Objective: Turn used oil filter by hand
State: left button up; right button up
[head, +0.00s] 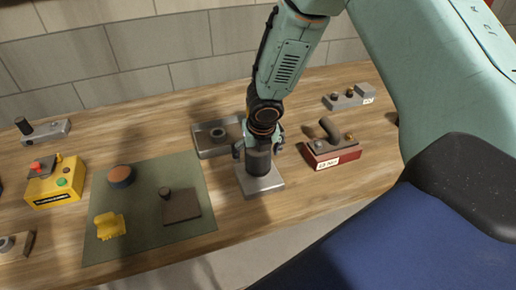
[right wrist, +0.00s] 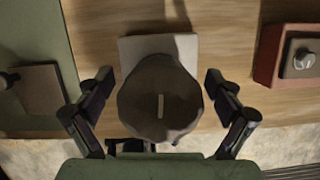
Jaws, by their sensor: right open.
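The used oil filter (head: 258,163) is a dark upright cylinder on a square grey metal base (head: 262,185) near the table's front edge. In the right wrist view its round dark top (right wrist: 160,100) with a pale line mark fills the middle. My right gripper (head: 258,148) points down over the filter. It is open, with one finger on each side of the filter and visible gaps between fingers and filter in the right wrist view (right wrist: 159,84). My left gripper is in neither view.
A metal tray (head: 205,152) stands just behind the base. A red block (head: 330,152) with a handle is to the right. A green mat (head: 140,225) to the left holds a dark plate, a round dark piece and a yellow piece. A yellow button box (head: 55,187) stands farther left.

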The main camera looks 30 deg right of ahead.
jog(key=shift+w+f, duration=0.1)
jog(key=shift+f, duration=0.25)
jog(key=shift+c, duration=0.3)
jog(key=c, duration=1.5)
jog(key=shift+a+r+n+y+p, duration=0.1)
jog(key=shift+r+n+y+p, duration=0.15)
jog(key=shift+n+p, duration=0.85)
jog(key=shift+c, duration=0.2)
jog(key=shift+f+n+y+p, duration=0.25)
jog(key=shift+n+p, duration=0.2)
jog(key=shift+n, duration=0.15)
